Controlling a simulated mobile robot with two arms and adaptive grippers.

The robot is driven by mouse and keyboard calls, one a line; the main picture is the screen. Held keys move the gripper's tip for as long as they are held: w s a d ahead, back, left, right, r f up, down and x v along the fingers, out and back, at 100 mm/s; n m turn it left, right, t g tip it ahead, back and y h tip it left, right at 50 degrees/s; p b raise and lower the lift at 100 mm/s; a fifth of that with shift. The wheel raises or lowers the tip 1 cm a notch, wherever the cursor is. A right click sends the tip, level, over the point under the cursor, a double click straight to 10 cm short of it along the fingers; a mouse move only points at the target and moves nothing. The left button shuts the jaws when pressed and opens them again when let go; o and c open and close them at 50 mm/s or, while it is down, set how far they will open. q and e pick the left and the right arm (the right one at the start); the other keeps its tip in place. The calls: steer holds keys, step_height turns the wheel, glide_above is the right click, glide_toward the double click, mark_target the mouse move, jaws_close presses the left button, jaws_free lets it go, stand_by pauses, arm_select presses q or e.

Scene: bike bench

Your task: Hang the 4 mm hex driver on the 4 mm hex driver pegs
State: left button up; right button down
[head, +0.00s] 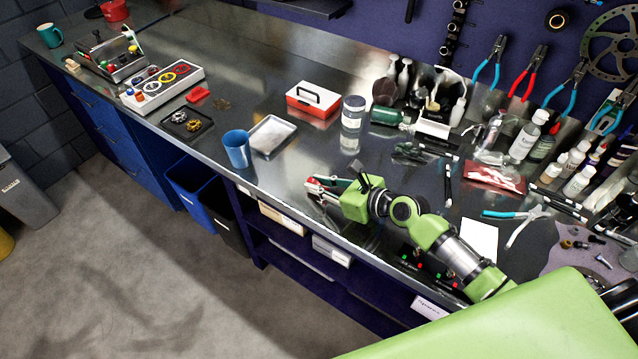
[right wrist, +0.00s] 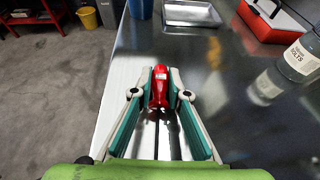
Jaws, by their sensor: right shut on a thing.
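My right gripper (head: 318,188) is above the front edge of the metal bench. In the right wrist view its fingers (right wrist: 159,92) are shut on a red-handled driver (right wrist: 159,85), which I take for the 4 mm hex driver. Its thin dark shaft runs back between the fingers toward the wrist. A bit of red also shows between the fingers in the head view. No size mark can be read. The 4 mm hex driver pegs cannot be made out; the purple back panel (head: 400,38) shows only in part. My left gripper is not in view.
A blue cup (head: 237,149), a metal tray (head: 271,136), a red box (head: 313,100) and a grey jar (head: 352,112) stand left of and behind the gripper. Bottles and spray bottles crowd the back right. Pliers (head: 488,61) hang on the panel.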

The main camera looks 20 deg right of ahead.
stand_by(0.3)
steer(key=shift+f, duration=0.15)
steer(key=c, duration=2)
jaws_free()
steer(key=shift+o, duration=0.2)
steer(key=shift+f, duration=0.1)
steer(key=shift+f+b, duration=0.1)
steer(key=shift+b, duration=0.4)
steer(key=shift+s+d, duration=0.15)
steer(key=shift+s, duration=0.05)
steer(key=v, duration=0.4)
steer(key=b+v, duration=0.1)
steer(key=v, duration=0.4)
steer(key=b+v, duration=0.1)
steer(key=v, duration=0.3)
steer(key=shift+d+r, duration=0.25)
steer(key=shift+r, duration=0.2)
